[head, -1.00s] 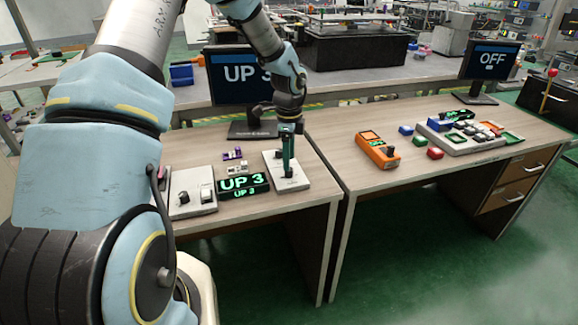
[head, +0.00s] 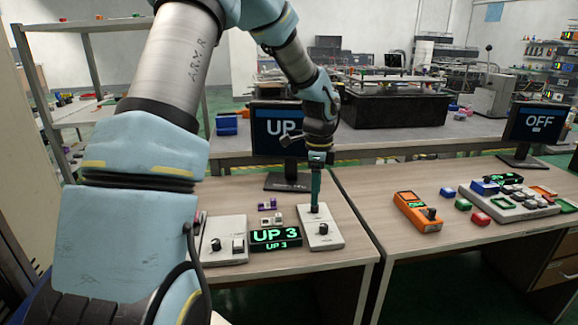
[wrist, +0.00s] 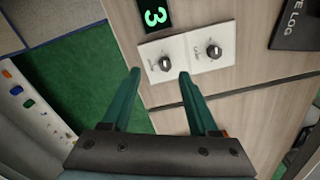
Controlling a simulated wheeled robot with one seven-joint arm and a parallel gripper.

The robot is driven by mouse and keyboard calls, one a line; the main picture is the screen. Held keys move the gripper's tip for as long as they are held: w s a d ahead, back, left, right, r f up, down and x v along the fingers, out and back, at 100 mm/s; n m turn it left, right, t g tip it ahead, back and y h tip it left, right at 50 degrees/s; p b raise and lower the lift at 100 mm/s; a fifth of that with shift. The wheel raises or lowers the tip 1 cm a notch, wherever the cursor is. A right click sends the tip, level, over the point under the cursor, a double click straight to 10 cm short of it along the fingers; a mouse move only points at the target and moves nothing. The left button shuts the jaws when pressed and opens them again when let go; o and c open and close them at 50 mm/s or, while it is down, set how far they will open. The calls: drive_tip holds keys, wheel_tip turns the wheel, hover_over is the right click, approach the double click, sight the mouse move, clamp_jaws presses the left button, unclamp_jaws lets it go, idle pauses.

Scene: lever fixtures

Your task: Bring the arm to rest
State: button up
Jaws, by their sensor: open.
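My gripper (head: 316,208) is at the far end of a pale plate (head: 329,239) on the near desk. In the wrist view its two green fingers (wrist: 160,73) are spread apart with nothing between them. The plate (wrist: 203,66) lies just beyond the fingertips there and carries two dark round knobs (wrist: 166,64). In the head view the near knob (head: 323,229) shows, and the gripper covers the far one. I cannot tell the exact height of the fingertips above the plate. My arm reaches forward from the left.
Left of the plate stand a display (head: 275,238) reading "UP 3" and another pale fixture (head: 225,241). A monitor (head: 279,133) stands behind, partly covered by my arm. An orange box (head: 416,212) and a button panel (head: 509,204) are on the right desk.

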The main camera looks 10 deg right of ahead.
drive_tip(key=s+a+r+n, duration=0.1)
drive_tip(key=s+a+n, duration=0.3)
drive_tip(key=a+n, duration=0.3)
drive_tip(key=s+a+r+n+t, duration=0.1)
drive_tip(key=s+a+n, duration=0.3)
drive_tip(key=a+n, duration=0.3)
drive_tip(key=s+a+r+n, duration=0.2)
drive_tip(key=s+a+n, duration=0.3)
drive_tip(key=a, duration=0.5)
drive_tip(key=shift+a+n, duration=0.3)
drive_tip(key=shift+n, duration=0.8)
